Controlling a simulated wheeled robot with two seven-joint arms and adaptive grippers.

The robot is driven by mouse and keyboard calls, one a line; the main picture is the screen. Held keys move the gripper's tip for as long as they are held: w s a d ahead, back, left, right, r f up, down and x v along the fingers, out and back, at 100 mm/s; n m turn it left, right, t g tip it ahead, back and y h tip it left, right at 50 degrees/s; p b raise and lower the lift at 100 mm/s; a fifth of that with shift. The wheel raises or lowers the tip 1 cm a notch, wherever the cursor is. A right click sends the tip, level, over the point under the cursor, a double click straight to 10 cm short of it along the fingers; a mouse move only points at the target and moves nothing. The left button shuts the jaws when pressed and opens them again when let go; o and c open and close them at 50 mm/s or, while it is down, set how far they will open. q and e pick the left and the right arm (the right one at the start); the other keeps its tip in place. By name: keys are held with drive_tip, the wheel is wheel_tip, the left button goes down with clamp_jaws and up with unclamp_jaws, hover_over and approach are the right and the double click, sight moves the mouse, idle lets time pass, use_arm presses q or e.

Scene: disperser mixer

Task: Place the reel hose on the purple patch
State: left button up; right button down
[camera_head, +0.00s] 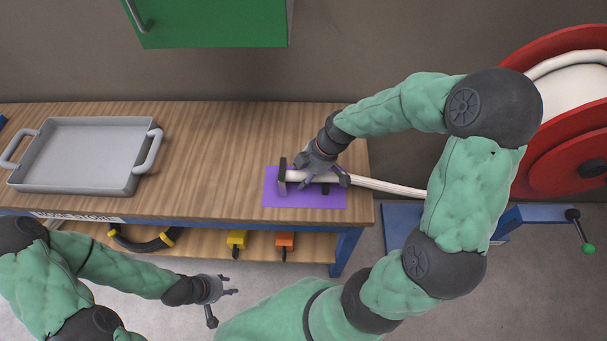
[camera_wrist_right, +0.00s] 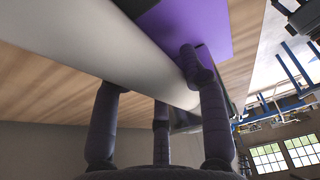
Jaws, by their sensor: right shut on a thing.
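The white reel hose (camera_head: 385,186) runs from the reel at the right to the table's right end. Its end lies over the purple patch (camera_head: 272,200), with dark parts beside it. My right gripper (camera_head: 317,179) is shut on the hose above the patch. In the right wrist view, its dark fingers straddle the pale hose (camera_wrist_right: 105,45), and the purple patch (camera_wrist_right: 205,28) is close behind it. Whether the hose touches the patch is hard to tell. My left gripper (camera_head: 222,302) is empty, fingers apart, in front of the table and away from the hose.
A grey tray (camera_head: 85,190) with two handles stands on the wooden table (camera_head: 215,150) at the left. The red reel (camera_head: 560,150) stands at the right. A green cabinet (camera_head: 215,20) hangs above. A lower shelf holds yellow (camera_head: 237,238) and orange (camera_head: 285,240) items.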

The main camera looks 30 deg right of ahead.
drive_tip(key=c, duration=0.7)
unclamp_jaws()
drive_tip(key=shift+f, duration=0.1)
drive_tip(key=shift+d+r+p, duration=0.1)
drive_tip(key=shift+r+p, duration=0.25)
drive_tip(key=shift+r, duration=0.2)
drive_tip(key=p+v, duration=0.3)
drive_tip(key=v, duration=0.8)
drive_tip(key=shift+s+r, duration=0.1)
drive_tip(key=shift+s, duration=0.05)
